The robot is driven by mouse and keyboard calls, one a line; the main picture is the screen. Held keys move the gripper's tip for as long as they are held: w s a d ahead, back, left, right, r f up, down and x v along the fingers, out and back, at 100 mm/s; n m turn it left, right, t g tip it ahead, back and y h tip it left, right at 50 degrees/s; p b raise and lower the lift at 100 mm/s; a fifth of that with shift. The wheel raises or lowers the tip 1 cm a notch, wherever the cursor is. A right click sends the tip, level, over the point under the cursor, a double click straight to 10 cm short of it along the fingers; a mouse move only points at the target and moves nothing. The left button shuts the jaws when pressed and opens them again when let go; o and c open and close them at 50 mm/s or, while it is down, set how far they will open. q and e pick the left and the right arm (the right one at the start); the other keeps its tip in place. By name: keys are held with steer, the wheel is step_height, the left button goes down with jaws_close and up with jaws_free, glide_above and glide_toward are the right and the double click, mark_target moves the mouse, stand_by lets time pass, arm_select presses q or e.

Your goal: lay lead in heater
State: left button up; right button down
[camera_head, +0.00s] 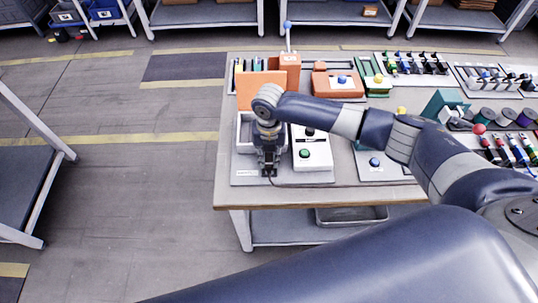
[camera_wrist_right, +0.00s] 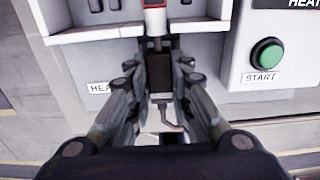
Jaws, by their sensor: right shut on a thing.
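My right gripper (camera_head: 269,172) is at the front of the heater (camera_head: 243,135), a white open box with an orange lid (camera_head: 262,88) standing up at its back. In the right wrist view, my right gripper (camera_wrist_right: 160,85) is shut on a dark piece, which I take to be the lead (camera_wrist_right: 160,72). A thin bent grey end hangs below it, and a white and red part shows above it. The piece overlaps the front wall of the heater (camera_wrist_right: 90,35) in this view. Whether it touches the wall is unclear. My left gripper is not in view.
A white control box with a green START button (camera_head: 304,153) stands right of the heater; the button (camera_wrist_right: 266,55) shows in the wrist view. An orange block (camera_head: 338,84), racks of tools (camera_head: 415,68) and spools fill the table's rest. The table's front edge is close.

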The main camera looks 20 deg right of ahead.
steer(key=shift+f+b, duration=0.3)
steer(key=shift+f, duration=0.35)
stand_by(0.6)
steer(key=c, duration=1.4)
jaws_free()
steer(key=shift+o, duration=0.2)
step_height(320, 180, up, 12)
